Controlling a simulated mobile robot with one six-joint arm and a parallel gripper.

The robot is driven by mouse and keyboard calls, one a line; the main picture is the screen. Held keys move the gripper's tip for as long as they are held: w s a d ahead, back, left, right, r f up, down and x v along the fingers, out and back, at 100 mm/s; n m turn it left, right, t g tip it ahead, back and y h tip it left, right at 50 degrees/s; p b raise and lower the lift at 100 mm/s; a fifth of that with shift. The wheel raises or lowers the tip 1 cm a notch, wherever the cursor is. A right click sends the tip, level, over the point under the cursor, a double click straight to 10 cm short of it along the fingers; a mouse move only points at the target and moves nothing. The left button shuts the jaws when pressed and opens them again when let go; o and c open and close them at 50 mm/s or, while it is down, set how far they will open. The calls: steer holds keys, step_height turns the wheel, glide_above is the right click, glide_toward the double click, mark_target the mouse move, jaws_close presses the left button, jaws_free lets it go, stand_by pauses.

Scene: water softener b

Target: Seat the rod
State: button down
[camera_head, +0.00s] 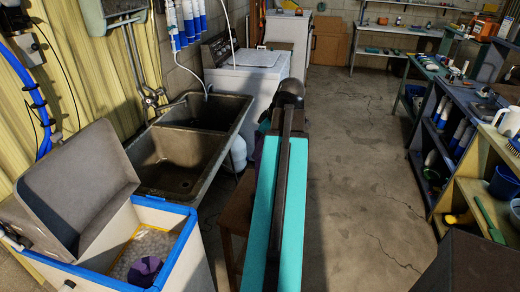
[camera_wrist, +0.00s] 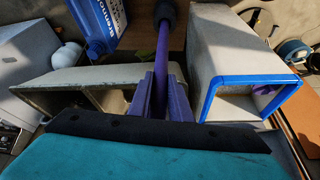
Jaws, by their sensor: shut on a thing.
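The purple rod (camera_wrist: 162,55) has a dark knob (camera_wrist: 165,12) at its far end. In the wrist view my gripper (camera_wrist: 160,85) is shut on the rod, with a finger on each side. The rod's other end is hidden. The water softener cabinet (camera_head: 191,234) stands at lower left in the head view, blue-rimmed, its grey lid (camera_head: 75,185) open. Inside are pale pellets (camera_head: 150,243) and a purple piece (camera_head: 145,270). The cabinet's blue rim (camera_wrist: 208,98) shows at right in the wrist view, apart from the rod. My arm hides most of the gripper in the head view.
A dark double sink (camera_head: 185,162) stands beyond the cabinet, with a white washer (camera_head: 245,85) behind it. Cluttered shelves (camera_head: 445,150) line the right side. The concrete floor (camera_head: 355,160) between is clear.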

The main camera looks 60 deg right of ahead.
steer(key=c, duration=1.6)
jaws_free()
steer(key=shift+o, duration=0.2)
steer(key=b+v, duration=0.2)
steer(key=v, duration=1.1)
steer(key=shift+r, duration=0.35)
steer(key=shift+s, duration=0.15)
